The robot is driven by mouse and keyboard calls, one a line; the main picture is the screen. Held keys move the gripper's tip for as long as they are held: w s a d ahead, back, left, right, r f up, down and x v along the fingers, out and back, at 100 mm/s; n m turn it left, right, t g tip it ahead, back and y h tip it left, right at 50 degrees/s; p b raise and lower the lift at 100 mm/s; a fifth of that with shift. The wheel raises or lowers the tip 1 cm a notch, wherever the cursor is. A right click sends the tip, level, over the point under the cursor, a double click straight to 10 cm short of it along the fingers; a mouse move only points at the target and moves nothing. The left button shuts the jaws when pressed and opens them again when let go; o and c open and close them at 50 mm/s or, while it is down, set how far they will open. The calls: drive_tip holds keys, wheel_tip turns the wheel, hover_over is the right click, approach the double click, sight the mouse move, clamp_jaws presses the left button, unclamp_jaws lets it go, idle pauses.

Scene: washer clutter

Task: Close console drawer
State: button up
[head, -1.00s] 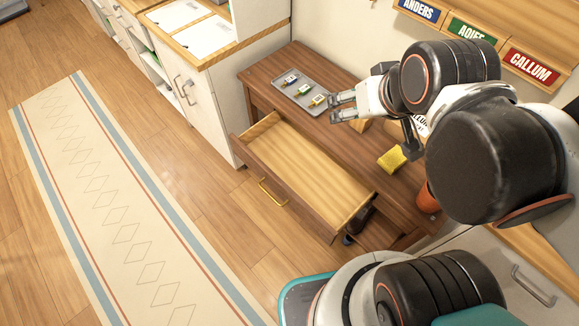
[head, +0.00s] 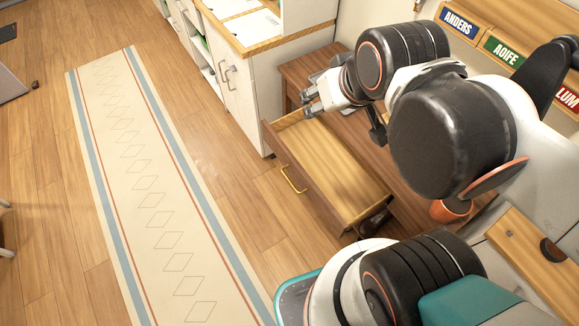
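The wooden console (head: 303,68) stands against the wall. Its drawer (head: 338,165) is pulled out and looks empty where its floor shows. A brass handle (head: 293,179) sits on the drawer's dark front. My gripper (head: 307,103) is over the far left end of the drawer, near its rear edge, with its fingers apart and nothing seen between them. Whether it touches the drawer cannot be told. My arm hides much of the console top.
A white cabinet (head: 240,85) stands just left of the console. A patterned runner rug (head: 150,190) lies on the floor, with free floor between it and the drawer. An orange pot (head: 450,209) stands at the right. Name signs (head: 507,52) hang on the wall.

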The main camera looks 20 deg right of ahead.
drive_tip(key=shift+w+a+f+n+b, duration=0.1)
drive_tip(key=shift+w+f+n+b, duration=0.3)
drive_tip(key=shift+w, duration=0.2)
drive_tip(key=shift+w+a+f+n+b, duration=0.1)
drive_tip(key=shift+w+f+n+b, duration=0.2)
drive_tip(key=shift+w+b, duration=0.2)
clamp_jaws()
drive_tip(key=w+a+f+n+g+h+b, duration=0.1)
drive_tip(key=w+a+f+n+g+b, duration=0.25)
drive_tip(key=w+f, duration=0.5)
drive_tip(key=w+a+f+n+h+b, duration=0.1)
drive_tip(key=w+a+f+n+b, duration=0.25)
drive_tip(key=w+f+n, duration=0.45)
drive_tip(key=w+a+f+n+g+h+b, duration=0.1)
drive_tip(key=w+a+f+n+b, duration=0.25)
drive_tip(key=w+f, duration=0.4)
drive_tip(key=a+f+n+g+h+b, duration=0.1)
drive_tip(key=a+f+n, duration=0.1)
drive_tip(key=f, duration=0.5)
drive_tip(key=a+f+n+b, duration=0.1)
drive_tip(key=a+f+n, duration=0.15)
drive_tip(key=f, duration=0.55)
drive_tip(key=w+d+f+b, duration=0.2)
drive_tip(key=d+f+b, duration=0.3)
drive_tip(key=d+f, duration=0.2)
drive_tip(key=shift+f+b, duration=0.35)
drive_tip(key=shift+f, duration=0.9)
